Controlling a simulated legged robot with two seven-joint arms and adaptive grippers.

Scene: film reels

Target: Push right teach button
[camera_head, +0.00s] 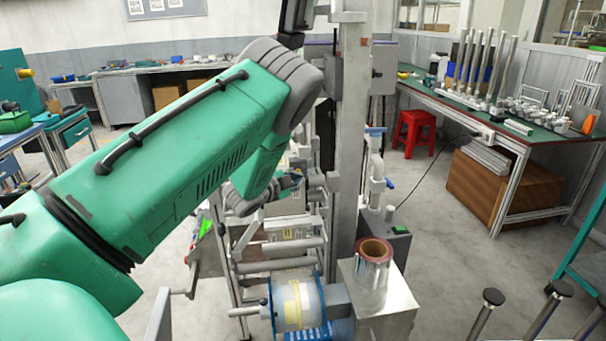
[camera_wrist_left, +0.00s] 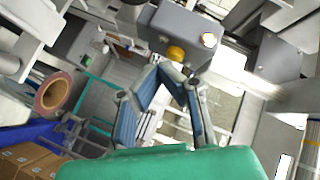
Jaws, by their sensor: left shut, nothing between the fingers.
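A round yellow button (camera_wrist_left: 176,53) sits on the face of a grey box (camera_wrist_left: 188,24) in the left wrist view. A small pale round spot (camera_wrist_left: 209,40) shows to its right on the same box. No label is readable, so I cannot tell for certain which is the right teach button. My left gripper (camera_wrist_left: 172,72) is shut and empty, its tips just below the yellow button in the picture; I cannot tell whether they touch it. In the head view my left gripper (camera_head: 291,183) is small beside the machine frame, and the button is not visible there. My right gripper is not in view.
A metal post (camera_head: 348,140) rises beside my left arm. A green-topped workbench (camera_head: 540,137) and red stool (camera_head: 413,132) stand right.

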